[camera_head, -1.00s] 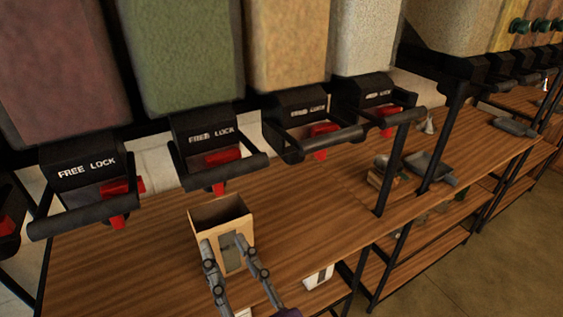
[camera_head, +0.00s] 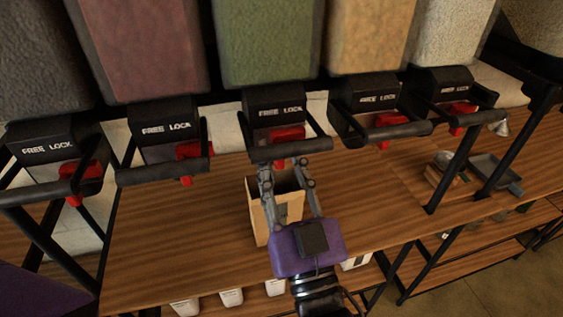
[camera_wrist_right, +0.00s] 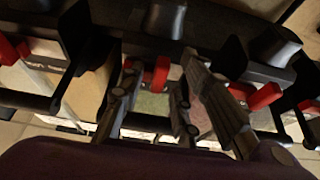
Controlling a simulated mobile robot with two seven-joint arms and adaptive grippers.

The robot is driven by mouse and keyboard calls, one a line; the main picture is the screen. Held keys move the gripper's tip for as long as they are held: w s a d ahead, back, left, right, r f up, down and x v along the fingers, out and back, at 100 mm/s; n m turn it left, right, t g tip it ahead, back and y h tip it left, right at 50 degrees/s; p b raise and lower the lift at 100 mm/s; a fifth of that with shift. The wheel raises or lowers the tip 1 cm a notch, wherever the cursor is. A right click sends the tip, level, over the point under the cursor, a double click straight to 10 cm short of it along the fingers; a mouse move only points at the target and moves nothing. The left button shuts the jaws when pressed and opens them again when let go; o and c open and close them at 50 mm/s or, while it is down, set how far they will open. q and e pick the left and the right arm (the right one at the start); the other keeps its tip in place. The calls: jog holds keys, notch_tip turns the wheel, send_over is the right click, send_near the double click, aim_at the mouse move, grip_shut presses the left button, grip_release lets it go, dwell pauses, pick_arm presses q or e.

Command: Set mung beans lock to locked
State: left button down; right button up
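The green hopper (camera_head: 266,40), apparently the mung beans, hangs over a black dispenser (camera_head: 272,105) labelled FREE LOCK, with a black bar handle in front. Its red lock lever (camera_head: 287,134) sits under the label, with a red tab below the bar; I cannot tell its setting. My right gripper (camera_head: 286,172) is just below and in front of this bar, fingers spread and empty. In the right wrist view, a red lever (camera_wrist_right: 158,76) shows between the fingers (camera_wrist_right: 153,100); contact cannot be told. My left gripper is out of view.
An open cardboard box (camera_head: 262,222) stands on the wooden shelf (camera_head: 170,240) under the gripper. Matching dispensers with red levers flank the green one, including the maroon hopper's lever (camera_head: 193,149) and the tan hopper's lever (camera_head: 388,120). Black posts (camera_head: 465,145) stand to the right.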

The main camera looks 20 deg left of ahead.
grip_shut()
